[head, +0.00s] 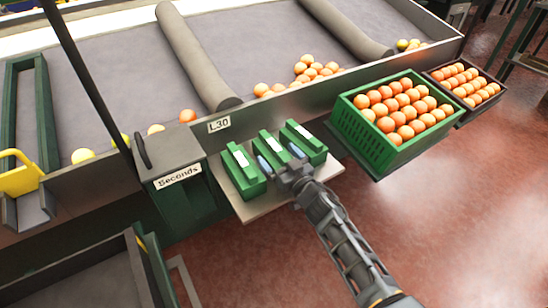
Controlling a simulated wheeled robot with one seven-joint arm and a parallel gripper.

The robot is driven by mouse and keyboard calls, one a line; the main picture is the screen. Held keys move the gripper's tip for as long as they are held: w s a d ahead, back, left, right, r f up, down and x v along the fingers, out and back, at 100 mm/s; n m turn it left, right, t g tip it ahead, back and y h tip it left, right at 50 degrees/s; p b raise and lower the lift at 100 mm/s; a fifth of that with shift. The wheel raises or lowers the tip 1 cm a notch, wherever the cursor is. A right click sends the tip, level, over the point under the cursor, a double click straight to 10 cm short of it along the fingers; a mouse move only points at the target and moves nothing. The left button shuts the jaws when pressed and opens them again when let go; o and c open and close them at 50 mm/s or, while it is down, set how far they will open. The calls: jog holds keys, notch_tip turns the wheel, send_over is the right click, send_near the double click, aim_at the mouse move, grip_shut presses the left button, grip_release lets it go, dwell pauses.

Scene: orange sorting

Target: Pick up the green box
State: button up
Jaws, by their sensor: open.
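Three green boxes with white labels stand side by side on a small pale shelf: the left green box (243,170), the middle green box (268,142) and the right green box (306,140). My gripper (281,158) is open over the near end of the middle box. Its two bluish fingertips show to the left and right of that box's near part. The gripper body hides the near end of the middle box. I cannot tell whether the fingers touch any box.
A green crate (342,122) of oranges stands right of the shelf (325,174), with a dark crate (436,80) of oranges beyond. A dark green bin marked "Seconds" (180,177) stands close on the left. The sorting table's wall (285,104), labelled L30, runs behind. Red floor lies open at right.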

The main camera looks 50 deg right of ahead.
jog(key=shift+c, duration=0.4)
jog(key=c, duration=1)
jog(key=shift+c, duration=0.5)
jog(key=shift+r+p, duration=0.15)
jog(key=shift+p, duration=0.15)
